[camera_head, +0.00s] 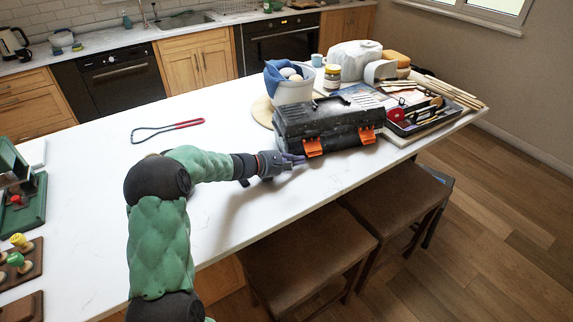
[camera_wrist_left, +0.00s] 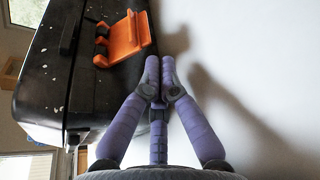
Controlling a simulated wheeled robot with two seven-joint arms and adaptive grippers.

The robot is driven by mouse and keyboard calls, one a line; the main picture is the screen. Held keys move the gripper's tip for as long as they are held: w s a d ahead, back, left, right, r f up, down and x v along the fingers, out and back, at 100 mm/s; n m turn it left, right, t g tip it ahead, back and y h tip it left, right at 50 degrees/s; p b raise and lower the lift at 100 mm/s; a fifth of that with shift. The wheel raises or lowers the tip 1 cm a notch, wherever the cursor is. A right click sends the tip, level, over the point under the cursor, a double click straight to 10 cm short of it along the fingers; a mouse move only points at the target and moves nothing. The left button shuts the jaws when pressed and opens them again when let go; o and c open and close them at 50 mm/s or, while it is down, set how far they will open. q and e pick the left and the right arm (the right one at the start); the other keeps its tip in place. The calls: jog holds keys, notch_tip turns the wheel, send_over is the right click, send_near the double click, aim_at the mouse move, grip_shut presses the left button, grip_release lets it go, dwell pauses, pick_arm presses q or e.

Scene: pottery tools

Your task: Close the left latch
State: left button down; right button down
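A closed dark toolbox (camera_head: 340,116) stands on the white counter, with two orange latches on its front. The left latch (camera_head: 313,147) is near my left gripper (camera_head: 297,160); the right latch (camera_head: 367,135) is farther along. In the left wrist view the toolbox (camera_wrist_left: 85,90) fills the left side and an orange latch (camera_wrist_left: 125,40) stands out from its face. The purple fingers of my left gripper (camera_wrist_left: 160,72) meet at the tips with nothing between them, beside and apart from the latch. My right gripper is out of view.
A tool tray (camera_head: 425,120) lies right of the toolbox, and a white pot with a blue cloth (camera_head: 290,88) stands behind it. A red-handled wire loop (camera_head: 168,130) lies on the clear counter to the left. Brown stools (camera_head: 305,255) stand below the front edge.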

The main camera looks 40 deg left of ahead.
pick_arm(q)
jog(key=shift+x, duration=1.25)
jog(key=shift+s+r+p, duration=0.1)
jog(key=shift+r+p, duration=0.05)
jog(key=shift+p, duration=0.4)
jog(key=shift+d+n, duration=0.1)
jog(key=shift+n, duration=0.2)
